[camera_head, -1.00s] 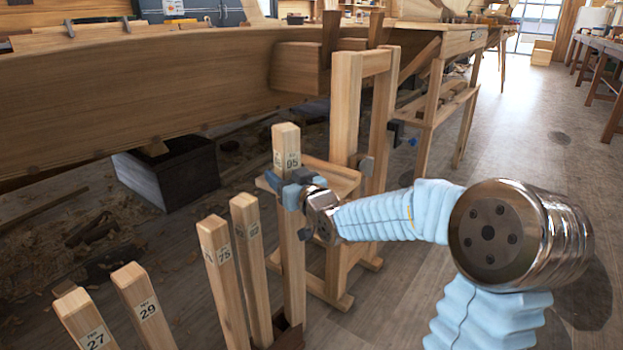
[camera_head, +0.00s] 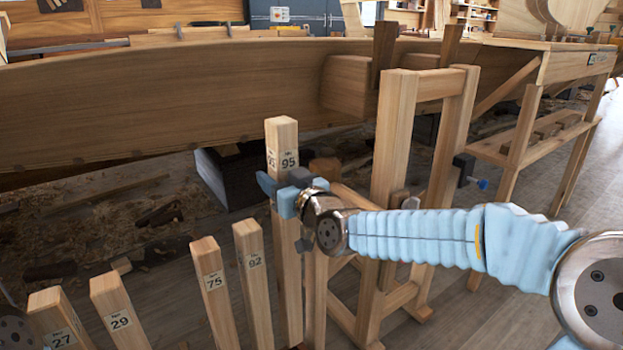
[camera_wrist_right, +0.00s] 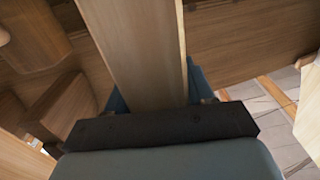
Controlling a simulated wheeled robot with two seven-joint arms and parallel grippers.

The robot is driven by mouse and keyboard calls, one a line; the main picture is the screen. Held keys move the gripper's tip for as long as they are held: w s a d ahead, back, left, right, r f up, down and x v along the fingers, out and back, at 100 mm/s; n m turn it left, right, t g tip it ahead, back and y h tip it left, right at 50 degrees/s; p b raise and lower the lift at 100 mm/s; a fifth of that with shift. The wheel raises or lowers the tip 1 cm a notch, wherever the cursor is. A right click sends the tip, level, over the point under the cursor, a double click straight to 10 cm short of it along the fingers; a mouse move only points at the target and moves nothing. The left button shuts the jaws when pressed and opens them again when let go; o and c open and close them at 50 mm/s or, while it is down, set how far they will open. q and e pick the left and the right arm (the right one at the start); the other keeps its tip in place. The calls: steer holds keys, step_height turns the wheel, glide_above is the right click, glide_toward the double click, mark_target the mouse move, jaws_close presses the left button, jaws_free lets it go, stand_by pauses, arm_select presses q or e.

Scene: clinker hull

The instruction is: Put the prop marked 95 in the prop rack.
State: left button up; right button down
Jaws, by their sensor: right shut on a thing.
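The prop marked 95 (camera_head: 284,145) is a square, pale wooden post, upright in the head view, with labels near its top. My right gripper (camera_head: 281,195) is shut on it a little below the labels, its arm coming in from the right. In the right wrist view the prop (camera_wrist_right: 137,50) runs up between the blue fingers, above a dark pad. I cannot make out for certain which structure is the prop rack. My left gripper is not in view.
Props marked 92 (camera_head: 254,280), 75 (camera_head: 213,290), 29 (camera_head: 121,315) and 27 (camera_head: 60,325) stand to the left. A two-post wooden frame (camera_head: 398,150) stands close on the right. The planked hull (camera_head: 170,95) crosses behind; a dark box (camera_head: 225,170) sits beneath it.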

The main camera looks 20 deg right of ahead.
steer(key=shift+f, duration=0.2)
step_height(320, 180, down, 11)
steer(key=b, duration=0.6)
steer(key=shift+b, duration=0.4)
steer(key=shift+f, duration=4.15)
steer(key=shift+c, duration=2.4)
jaws_free()
steer(key=shift+o, duration=0.7)
steer(key=shift+f, duration=0.15)
